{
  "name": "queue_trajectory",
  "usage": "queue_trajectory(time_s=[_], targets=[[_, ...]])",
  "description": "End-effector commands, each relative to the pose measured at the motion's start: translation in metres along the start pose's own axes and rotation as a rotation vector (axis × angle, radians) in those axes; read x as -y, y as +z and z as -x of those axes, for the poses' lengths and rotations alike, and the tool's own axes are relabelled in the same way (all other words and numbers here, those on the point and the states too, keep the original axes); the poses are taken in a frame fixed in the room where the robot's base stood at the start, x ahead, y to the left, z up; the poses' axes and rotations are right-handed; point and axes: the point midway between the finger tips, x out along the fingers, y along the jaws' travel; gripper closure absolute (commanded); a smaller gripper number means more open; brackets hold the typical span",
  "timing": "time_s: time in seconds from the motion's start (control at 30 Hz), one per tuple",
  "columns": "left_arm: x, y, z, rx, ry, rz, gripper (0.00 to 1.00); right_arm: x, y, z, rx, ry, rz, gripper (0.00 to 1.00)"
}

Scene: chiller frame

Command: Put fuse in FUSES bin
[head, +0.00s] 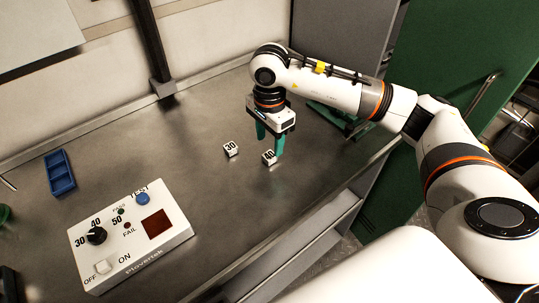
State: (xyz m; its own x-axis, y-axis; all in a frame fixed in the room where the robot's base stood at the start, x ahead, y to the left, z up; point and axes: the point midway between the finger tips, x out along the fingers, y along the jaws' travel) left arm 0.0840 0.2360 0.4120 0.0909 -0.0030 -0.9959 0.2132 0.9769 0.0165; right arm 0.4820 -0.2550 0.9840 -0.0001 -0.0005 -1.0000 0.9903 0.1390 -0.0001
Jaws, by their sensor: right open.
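My right gripper (269,143) points down over the grey worktop, its two green fingers apart with nothing held between them. A small white block marked 40 (268,158) sits on the worktop just below the fingers, close to the nearer fingertip. I cannot tell whether they touch. A similar white block marked 30 (231,149) sits to its left, apart from the gripper. These blocks look like the fuses. No bin labelled FUSES can be read. My left gripper is out of view.
A white tester box (130,240) with a dial, blue TEST button and switch stands at the front left. A blue divided tray (60,173) lies at the left. A green object (333,115) is behind my right gripper.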

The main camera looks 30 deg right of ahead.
Motion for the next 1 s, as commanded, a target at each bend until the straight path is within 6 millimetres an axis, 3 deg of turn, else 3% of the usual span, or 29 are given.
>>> queue_trajectory(time_s=[0.33, 0.63, 0.9, 1.0], targets=[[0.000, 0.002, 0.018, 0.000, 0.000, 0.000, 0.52, 0.000, 0.000, -0.045, -0.001, -0.002, 0.000, 0.47], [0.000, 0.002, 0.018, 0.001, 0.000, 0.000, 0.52, -0.001, 0.000, -0.051, -0.001, 0.000, 0.001, 0.47], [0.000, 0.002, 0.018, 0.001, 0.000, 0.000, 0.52, -0.001, 0.000, -0.051, -0.001, 0.000, 0.001, 0.91], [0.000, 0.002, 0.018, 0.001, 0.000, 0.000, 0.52, -0.001, 0.000, -0.051, -0.001, 0.000, 0.001, 0.99]])
